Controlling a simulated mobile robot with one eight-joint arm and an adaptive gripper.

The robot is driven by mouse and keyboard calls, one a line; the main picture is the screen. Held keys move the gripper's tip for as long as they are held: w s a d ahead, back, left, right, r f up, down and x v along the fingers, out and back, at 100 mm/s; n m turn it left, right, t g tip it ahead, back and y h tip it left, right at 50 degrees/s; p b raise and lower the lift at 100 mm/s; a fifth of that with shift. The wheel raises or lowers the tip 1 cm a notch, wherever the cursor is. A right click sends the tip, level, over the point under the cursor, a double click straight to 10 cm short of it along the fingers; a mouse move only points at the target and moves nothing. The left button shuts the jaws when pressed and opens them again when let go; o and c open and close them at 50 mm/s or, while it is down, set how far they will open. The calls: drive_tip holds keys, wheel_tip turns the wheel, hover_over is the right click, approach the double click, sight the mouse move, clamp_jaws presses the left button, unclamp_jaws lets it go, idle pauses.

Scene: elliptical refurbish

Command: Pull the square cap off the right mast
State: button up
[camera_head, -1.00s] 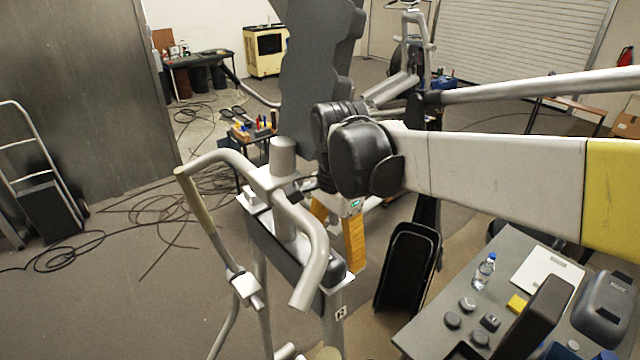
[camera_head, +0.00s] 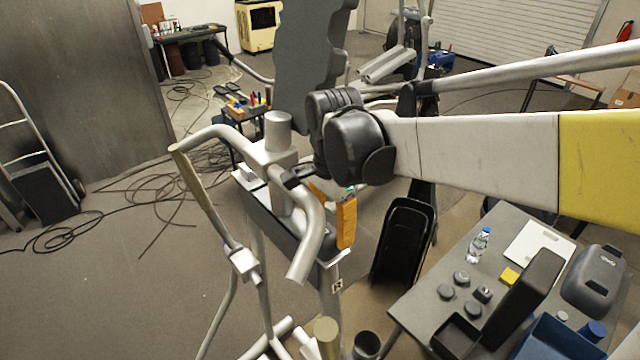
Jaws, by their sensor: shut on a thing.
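My gripper (camera_head: 294,174) reaches in from the right, at the end of my dark wrist, and is shut. Its dark fingers are beside the grey upright and curved handlebar of the machine (camera_head: 306,255), which partly hide them. The square cap between the fingers cannot be made out clearly. The machine has a thick round post top (camera_head: 279,130), a dark crossbeam (camera_head: 262,215) and a white plate (camera_head: 337,257) at the beam's near right end. A pale block (camera_head: 248,177) sits at its far left end.
A grey table (camera_head: 410,312) at the lower right holds a bottle (camera_head: 479,245), several dark round pieces and a blue bin (camera_head: 555,340). A black curved shell (camera_head: 402,240) stands beside it. Cables lie on the floor at left, and a tall grey panel (camera_head: 305,70) stands behind.

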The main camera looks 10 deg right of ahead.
drive_tip(key=shift+r, duration=0.15)
drive_tip(key=shift+r+p, duration=2.65)
drive_tip(key=shift+r, duration=1.3)
